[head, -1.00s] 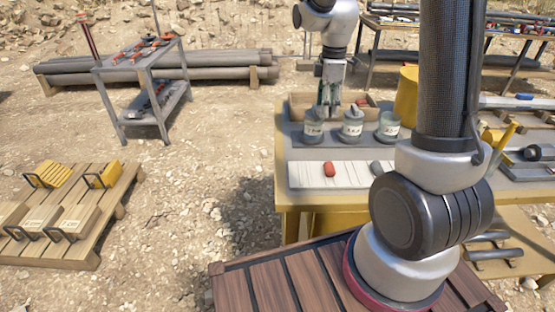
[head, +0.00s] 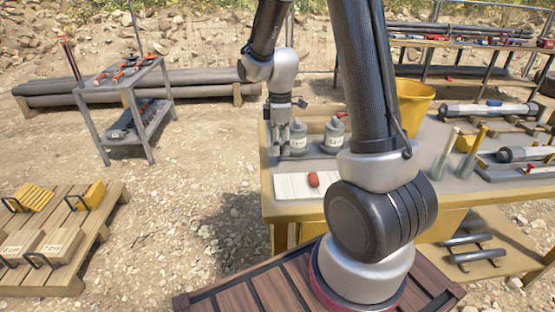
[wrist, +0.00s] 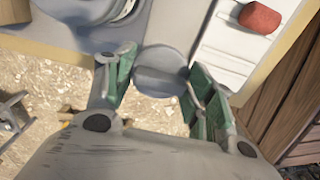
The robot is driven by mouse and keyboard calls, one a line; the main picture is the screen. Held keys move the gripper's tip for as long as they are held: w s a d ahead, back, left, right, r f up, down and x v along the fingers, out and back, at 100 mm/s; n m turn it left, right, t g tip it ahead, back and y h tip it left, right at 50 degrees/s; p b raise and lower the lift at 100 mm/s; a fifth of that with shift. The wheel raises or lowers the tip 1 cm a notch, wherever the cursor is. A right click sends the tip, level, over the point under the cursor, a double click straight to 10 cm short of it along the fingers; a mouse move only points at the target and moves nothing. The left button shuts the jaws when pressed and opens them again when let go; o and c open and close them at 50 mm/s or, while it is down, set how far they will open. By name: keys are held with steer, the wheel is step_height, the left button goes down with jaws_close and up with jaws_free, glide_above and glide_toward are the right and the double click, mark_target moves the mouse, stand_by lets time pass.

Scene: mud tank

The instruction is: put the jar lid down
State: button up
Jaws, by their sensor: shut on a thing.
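My gripper (wrist: 160,70) is shut on the jar lid (wrist: 161,76), a grey disc between its green-padded fingers in the wrist view. In the head view my gripper (head: 282,142) hangs at the left edge of the yellow table (head: 375,190), beside the left jar (head: 299,141). The lid cannot be made out there. A second jar (head: 333,138) stands right of the first. In the wrist view the lid is seen against the table's edge and corner. I cannot tell how high it is above the tabletop.
A red lump (head: 313,180) lies on a pale slatted board (head: 288,187) at the table's front; it also shows in the wrist view (wrist: 260,18). A yellow bucket (head: 411,103) stands behind the jars. Gravel lies left of the table.

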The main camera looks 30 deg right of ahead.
mark_target(280, 167)
steer(key=shift+f, duration=2.55)
steer(key=shift+f, duration=0.15)
steer(key=shift+f, duration=0.35)
steer(key=o, duration=0.8)
steer(key=shift+f, duration=0.1)
steer(key=shift+o, duration=0.2)
